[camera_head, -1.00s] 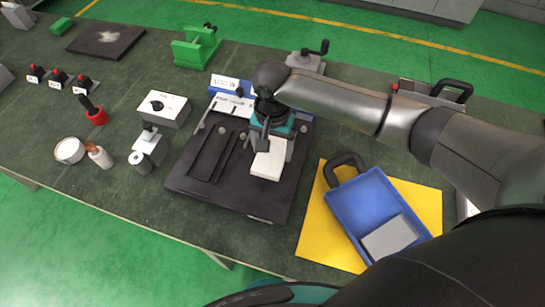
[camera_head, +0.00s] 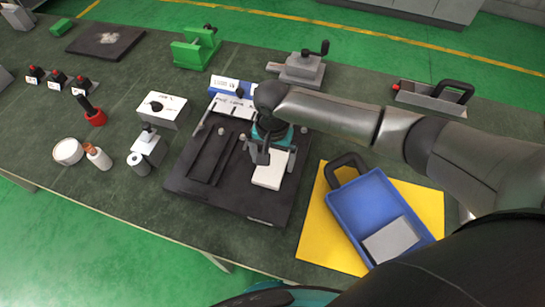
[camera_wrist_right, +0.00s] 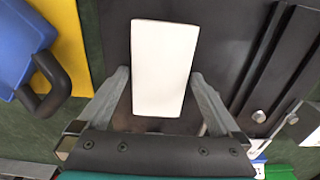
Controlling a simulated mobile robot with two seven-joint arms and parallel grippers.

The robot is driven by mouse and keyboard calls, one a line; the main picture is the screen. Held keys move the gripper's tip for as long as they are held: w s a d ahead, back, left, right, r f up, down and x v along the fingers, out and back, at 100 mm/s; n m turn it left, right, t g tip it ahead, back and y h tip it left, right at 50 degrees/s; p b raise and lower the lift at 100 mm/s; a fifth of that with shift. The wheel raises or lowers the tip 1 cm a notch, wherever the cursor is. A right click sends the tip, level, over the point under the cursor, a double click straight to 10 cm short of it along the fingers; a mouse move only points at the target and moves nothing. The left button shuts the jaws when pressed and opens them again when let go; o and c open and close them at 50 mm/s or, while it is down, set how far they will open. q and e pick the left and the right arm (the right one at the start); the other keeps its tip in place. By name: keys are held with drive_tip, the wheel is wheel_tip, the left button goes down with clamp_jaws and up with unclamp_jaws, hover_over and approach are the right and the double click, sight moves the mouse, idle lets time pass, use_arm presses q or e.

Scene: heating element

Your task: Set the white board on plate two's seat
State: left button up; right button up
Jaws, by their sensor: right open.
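The white board (camera_head: 270,172) appears to lie flat on the right half of a dark plate (camera_head: 222,201). Its upper end is partly hidden by my right gripper (camera_head: 268,152). In the right wrist view the white board (camera_wrist_right: 163,65) lies between the two fingers of the open right gripper (camera_wrist_right: 160,76), with a visible gap at each fingertip. The seat beneath the board is hidden. A long slotted recess (camera_head: 209,155) lies left of the board on the same plate. The labels behind the plate are too small to read. My left gripper is not in view.
A blue tray (camera_head: 358,203) with a grey block (camera_head: 391,240) stands on a yellow mat (camera_head: 314,232) at right. A white switch box (camera_head: 163,109) and a small grey fixture (camera_head: 148,146) stand left of the plate. A grey vise (camera_head: 302,68) stands behind.

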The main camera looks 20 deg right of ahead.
sight(272, 162)
wheel_tip(272, 162, up, 12)
drive_tip(key=p, duration=0.2)
drive_tip(key=shift+r, duration=0.2)
